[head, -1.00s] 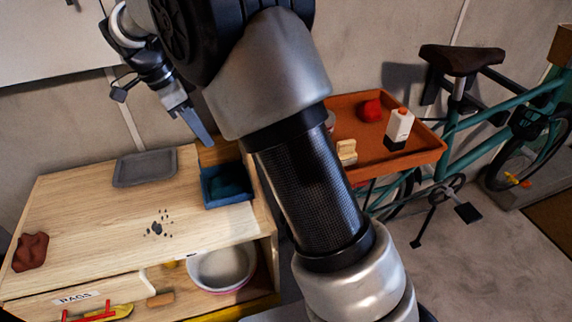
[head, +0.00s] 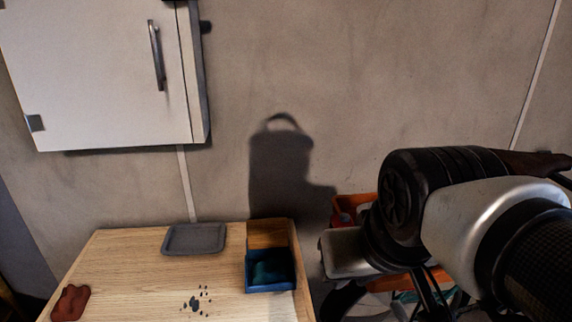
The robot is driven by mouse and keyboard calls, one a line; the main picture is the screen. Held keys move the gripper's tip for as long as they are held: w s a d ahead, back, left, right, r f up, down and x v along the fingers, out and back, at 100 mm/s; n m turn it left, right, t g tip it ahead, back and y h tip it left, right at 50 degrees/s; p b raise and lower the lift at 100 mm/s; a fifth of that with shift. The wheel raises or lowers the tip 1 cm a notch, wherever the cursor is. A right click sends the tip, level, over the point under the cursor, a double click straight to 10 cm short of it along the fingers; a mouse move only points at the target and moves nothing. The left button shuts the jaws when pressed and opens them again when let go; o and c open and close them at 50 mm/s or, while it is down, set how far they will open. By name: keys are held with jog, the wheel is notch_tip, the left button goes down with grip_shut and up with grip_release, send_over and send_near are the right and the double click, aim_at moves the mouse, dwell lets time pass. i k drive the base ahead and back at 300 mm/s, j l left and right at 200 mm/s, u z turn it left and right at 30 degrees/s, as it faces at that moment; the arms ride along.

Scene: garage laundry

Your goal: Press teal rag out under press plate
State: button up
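A teal rag (head: 272,270) lies in a small blue open-topped box (head: 270,288) at the right end of the wooden bench top. An upright wooden panel (head: 267,234) stands at the back of the box. I cannot tell whether this panel is the press plate; no plate lies over the rag. My arm fills the lower right of the head view, to the right of the box. My gripper is not in view.
A grey tray (head: 194,239) lies on the bench (head: 130,275) at the back. Dark crumbs (head: 195,302) lie at the front middle, and a red-brown cloth (head: 71,303) at the left. A white wall cabinet (head: 100,75) hangs above. An orange tray (head: 352,205) is partly hidden behind my arm.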

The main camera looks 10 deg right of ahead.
aim_at(271, 231)
jog(key=l+u, duration=0.35)
jog(key=i+l+u, duration=0.1)
jog(key=l+u, duration=0.3)
